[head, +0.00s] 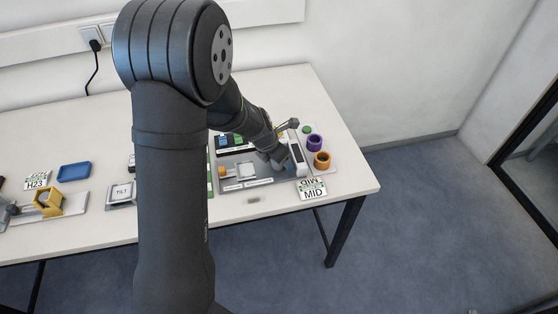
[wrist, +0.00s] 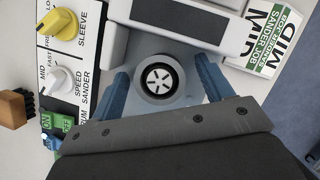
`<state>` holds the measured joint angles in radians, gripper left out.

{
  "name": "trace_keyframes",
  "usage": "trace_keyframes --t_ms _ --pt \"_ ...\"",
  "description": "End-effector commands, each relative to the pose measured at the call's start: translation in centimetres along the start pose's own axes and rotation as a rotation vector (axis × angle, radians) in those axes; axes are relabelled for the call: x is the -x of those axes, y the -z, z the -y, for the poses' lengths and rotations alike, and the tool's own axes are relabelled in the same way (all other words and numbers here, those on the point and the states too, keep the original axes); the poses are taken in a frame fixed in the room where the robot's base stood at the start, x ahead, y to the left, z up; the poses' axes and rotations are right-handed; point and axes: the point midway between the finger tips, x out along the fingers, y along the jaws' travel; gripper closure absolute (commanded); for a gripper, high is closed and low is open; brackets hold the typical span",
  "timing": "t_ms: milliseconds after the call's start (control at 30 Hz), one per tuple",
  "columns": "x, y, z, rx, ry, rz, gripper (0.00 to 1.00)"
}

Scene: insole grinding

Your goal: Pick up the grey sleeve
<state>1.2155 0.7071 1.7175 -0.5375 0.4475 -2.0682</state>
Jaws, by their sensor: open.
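My gripper (wrist: 162,72) is open, with one blue finger on the left of the ring and one on the right. Gaps show between the fingers and the ring, and I cannot tell how deep the fingers reach. In the head view my gripper (head: 282,163) is down at the sander's white body (head: 297,153). The sleeve is hidden there.
A purple ring (head: 314,142) and an orange ring (head: 322,159) stand right of the sander. A MID card (head: 313,194) lies in front. Yellow (wrist: 64,24) and white (wrist: 60,80) knobs and green switches (wrist: 48,121) are left of my fingers.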

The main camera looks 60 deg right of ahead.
Motion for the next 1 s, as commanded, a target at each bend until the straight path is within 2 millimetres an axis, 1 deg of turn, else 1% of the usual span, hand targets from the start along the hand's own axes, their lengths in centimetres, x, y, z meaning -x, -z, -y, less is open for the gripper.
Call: trace_keyframes --t_ms 67,167,300,333,567,733,867,1000 --pt "0.0 0.0 0.0 0.0 0.0 0.0 0.27" --pt "0.0 0.0 0.0 0.0 0.0 0.0 0.45" --pt "0.0 0.0 0.0 0.0 0.0 0.0 0.72" --pt "0.0 0.0 0.0 0.0 0.0 0.0 0.75" --pt "0.1 0.0 0.0 0.0 0.0 0.0 0.75" --pt "0.6 -0.3 0.0 0.0 -0.001 0.001 0.75" --pt "1.8 -0.8 0.0 -0.001 -0.002 0.003 0.75" --pt "3.8 -1.7 -0.1 -0.001 -0.002 0.004 0.75"
